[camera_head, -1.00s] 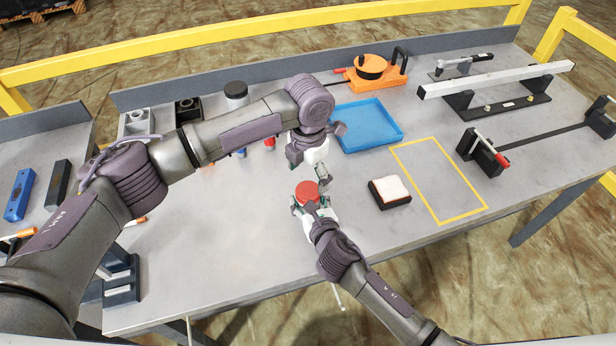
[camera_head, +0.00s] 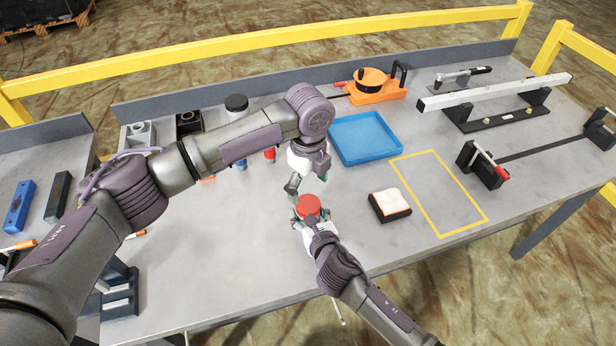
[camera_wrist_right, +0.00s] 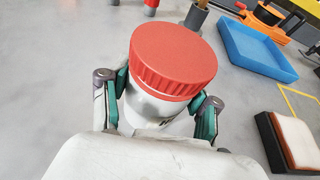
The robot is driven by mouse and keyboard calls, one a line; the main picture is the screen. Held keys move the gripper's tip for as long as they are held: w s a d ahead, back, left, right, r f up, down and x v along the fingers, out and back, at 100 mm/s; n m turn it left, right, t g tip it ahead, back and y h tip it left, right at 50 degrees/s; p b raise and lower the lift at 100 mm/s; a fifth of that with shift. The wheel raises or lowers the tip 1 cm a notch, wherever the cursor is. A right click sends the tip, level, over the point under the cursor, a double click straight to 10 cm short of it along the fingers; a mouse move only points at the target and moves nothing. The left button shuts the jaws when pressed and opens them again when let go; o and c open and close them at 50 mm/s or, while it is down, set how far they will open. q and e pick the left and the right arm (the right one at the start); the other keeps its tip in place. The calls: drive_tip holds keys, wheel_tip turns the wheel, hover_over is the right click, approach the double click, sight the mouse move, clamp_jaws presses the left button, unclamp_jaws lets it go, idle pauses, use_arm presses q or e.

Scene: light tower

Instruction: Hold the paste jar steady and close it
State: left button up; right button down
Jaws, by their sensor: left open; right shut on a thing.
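The paste jar (camera_wrist_right: 150,107) has a white body and a red ribbed lid (camera_wrist_right: 174,58), which sits on top of it. In the head view the red lid (camera_head: 308,205) shows near the front middle of the table. My right gripper (camera_head: 306,218) is shut on the jar body, with a green-padded finger on each side in the right wrist view (camera_wrist_right: 160,105). My left gripper (camera_head: 308,190) is open, pointing down just above the lid. It does not show in the right wrist view, and whether it touches the lid is hard to tell.
A blue tray (camera_head: 341,150) lies behind and to the right of the jar. A white-topped sponge block (camera_head: 390,202) sits to its right, beside a yellow outlined square (camera_head: 399,162). An orange reel (camera_head: 375,93) stands at the back.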

use_arm(q)
drive_tip(key=n, duration=0.6)
drive_tip(key=shift+r+n, duration=0.2)
drive_tip(key=shift+n, duration=0.2)
drive_tip(key=n, duration=0.4)
drive_tip(key=shift+r, duration=0.1)
drive_tip(key=n, duration=0.4)
drive_tip(key=shift+r+n, duration=0.15)
drive_tip(key=shift+n, duration=0.15)
drive_tip(key=n, duration=0.4)
drive_tip(key=shift+r, duration=0.1)
drive_tip(key=n, duration=0.6)
drive_tip(key=shift+r+n, duration=0.2)
drive_tip(key=shift+n, duration=0.2)
drive_tip(key=n, duration=0.4)
drive_tip(key=shift+r, duration=0.1)
drive_tip(key=n, duration=0.4)
drive_tip(key=shift+r, duration=0.1)
drive_tip(key=n, duration=0.5)
drive_tip(key=shift+r, duration=0.15)
